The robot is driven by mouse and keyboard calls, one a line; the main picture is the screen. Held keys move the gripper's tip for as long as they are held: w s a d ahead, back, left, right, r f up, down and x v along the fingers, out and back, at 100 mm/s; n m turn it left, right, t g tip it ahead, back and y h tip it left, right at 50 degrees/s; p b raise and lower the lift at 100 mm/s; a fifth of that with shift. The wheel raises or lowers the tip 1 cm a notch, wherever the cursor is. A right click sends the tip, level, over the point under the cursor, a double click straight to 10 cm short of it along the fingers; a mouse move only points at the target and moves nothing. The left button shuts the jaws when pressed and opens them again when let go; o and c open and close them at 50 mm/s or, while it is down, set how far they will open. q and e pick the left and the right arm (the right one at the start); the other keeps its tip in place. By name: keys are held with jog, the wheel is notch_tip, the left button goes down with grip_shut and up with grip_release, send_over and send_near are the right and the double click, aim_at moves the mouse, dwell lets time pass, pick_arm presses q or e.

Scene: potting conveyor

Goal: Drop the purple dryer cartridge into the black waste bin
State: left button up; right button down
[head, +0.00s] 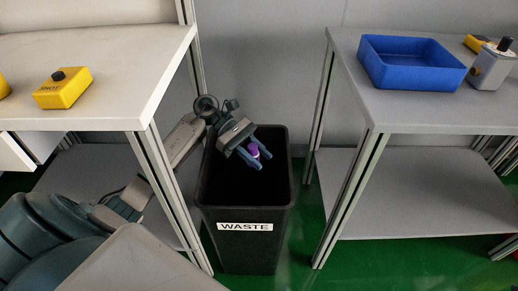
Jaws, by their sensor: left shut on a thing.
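The black waste bin (247,251) stands on the green floor between two tables, with a white WASTE label on its front. My left gripper (254,160) is over the bin's open top, its blue-grey fingers pointing down and to the right. It is shut on the purple dryer cartridge (253,150), which shows as a small purple and white piece between the fingers. The rest of the cartridge is hidden by the fingers. I cannot tell its exact height against the rim. My right gripper is not in view.
The left table (120,60) holds a yellow box with a black knob (63,88); its edge and leg are close to my left arm. The right table (440,110) holds a blue tray (410,65) and a grey device (492,66). Green floor shows right of the bin.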

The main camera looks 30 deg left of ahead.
pick_arm(q)
jog(key=shift+f, duration=0.85)
jog(key=o, duration=1.2)
jog(key=v, duration=1)
jog(key=shift+a+r, duration=0.25)
jog(key=shift+a, duration=0.1)
